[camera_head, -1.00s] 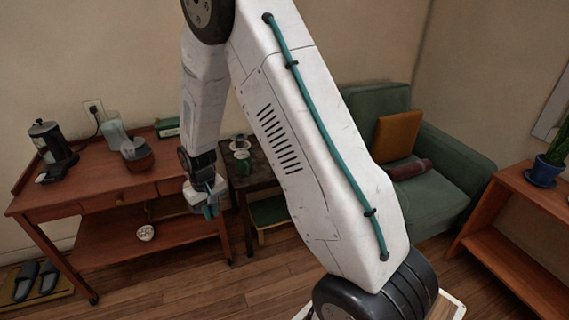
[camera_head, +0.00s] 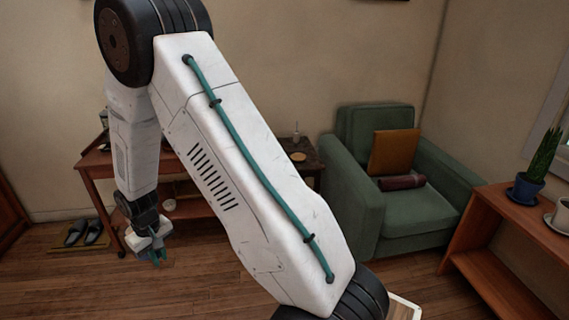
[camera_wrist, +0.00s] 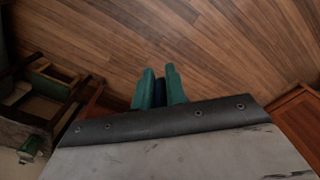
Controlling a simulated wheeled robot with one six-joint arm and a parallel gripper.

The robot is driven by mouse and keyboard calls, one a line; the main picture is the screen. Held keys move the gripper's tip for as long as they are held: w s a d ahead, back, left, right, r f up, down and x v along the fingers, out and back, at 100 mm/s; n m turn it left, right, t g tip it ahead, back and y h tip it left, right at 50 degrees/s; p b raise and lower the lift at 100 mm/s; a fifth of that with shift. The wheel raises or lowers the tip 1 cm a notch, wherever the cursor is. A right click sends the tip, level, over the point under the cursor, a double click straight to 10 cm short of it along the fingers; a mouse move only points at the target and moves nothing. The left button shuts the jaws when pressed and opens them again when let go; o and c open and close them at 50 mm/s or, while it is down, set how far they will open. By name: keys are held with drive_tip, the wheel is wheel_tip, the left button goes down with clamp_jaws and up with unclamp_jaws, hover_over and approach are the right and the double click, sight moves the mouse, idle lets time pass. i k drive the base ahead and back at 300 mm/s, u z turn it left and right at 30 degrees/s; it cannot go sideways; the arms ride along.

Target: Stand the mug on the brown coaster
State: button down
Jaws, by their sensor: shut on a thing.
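My gripper (camera_head: 158,255) hangs over the floor in front of the wooden cart, at the left of the head view. In the wrist view its green fingers (camera_wrist: 160,90) are shut on a dark blue thing (camera_wrist: 160,93). Only a sliver of it shows between the fingers, so I cannot tell whether it is the mug. A small tan disc (camera_head: 298,157) lies on the dark side table; I cannot tell whether it is the brown coaster. A white cup (camera_head: 562,214) stands on the right-hand shelf.
The reddish wooden cart (camera_head: 95,163) stands behind my arm, partly hidden. A green armchair (camera_head: 425,215) stands by the back wall. The right shelf (camera_head: 505,208) also holds a blue plant pot (camera_head: 527,188). Slippers (camera_head: 92,231) lie at left. The wooden floor (camera_head: 215,290) near my gripper is clear.

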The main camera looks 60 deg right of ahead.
sight(296, 158)
drive_tip(key=z, duration=0.85)
drive_tip(key=i, duration=0.6)
drive_tip(key=z, duration=0.6)
drive_tip(key=i, duration=1.05)
drive_tip(key=u, duration=0.4)
